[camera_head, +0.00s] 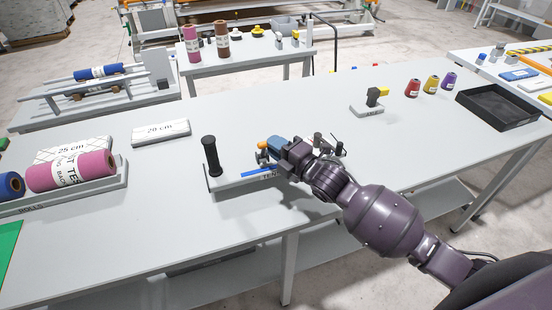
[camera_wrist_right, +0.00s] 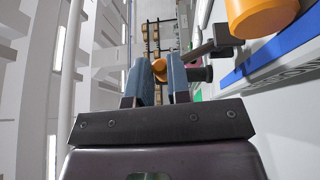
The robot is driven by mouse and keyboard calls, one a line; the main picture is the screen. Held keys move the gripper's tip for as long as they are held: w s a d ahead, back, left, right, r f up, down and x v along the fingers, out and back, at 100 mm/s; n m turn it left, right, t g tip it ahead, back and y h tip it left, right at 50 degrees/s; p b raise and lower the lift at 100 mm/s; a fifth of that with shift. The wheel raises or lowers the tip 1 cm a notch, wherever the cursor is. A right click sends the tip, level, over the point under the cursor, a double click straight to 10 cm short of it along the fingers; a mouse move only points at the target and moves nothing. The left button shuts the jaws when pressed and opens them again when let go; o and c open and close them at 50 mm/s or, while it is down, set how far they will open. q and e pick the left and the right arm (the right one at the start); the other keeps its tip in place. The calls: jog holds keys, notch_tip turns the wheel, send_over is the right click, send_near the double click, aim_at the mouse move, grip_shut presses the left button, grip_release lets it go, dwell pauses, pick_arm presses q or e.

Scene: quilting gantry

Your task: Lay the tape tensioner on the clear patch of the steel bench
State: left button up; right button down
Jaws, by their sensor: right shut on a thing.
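My right gripper (camera_head: 272,150) is over the near middle of the long grey steel bench (camera_head: 170,215), low above a grey holder (camera_head: 230,181) with a blue strip and a partly hidden label. It is shut on the tape tensioner, of which a small orange knob (camera_head: 262,146) and dark parts show at the fingertips. In the right wrist view, an orange end (camera_wrist_right: 159,66) shows between the blue-faced fingers (camera_wrist_right: 162,82), and a dark grey arm (camera_wrist_right: 205,52) juts out to the right. The gripper hides the rest of the tensioner. My left gripper is not in view.
A black upright handle (camera_head: 210,156) stands at the holder's left end. A pink roll (camera_head: 68,172) and a white "20 cm" block (camera_head: 160,132) are at left. Thread cones (camera_head: 412,88) and a black tray (camera_head: 498,106) are at right. Bare bench lies in front and behind.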

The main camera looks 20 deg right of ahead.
jog(key=shift+f, duration=1.95)
jog(key=c, duration=1.1)
grip_release()
jog(key=shift+s+f, duration=0.1)
jog(key=shift+s, duration=0.05)
jog(key=v, duration=1.1)
jog(key=shift+s+d+b, duration=0.2)
jog(key=shift+s+b, duration=0.15)
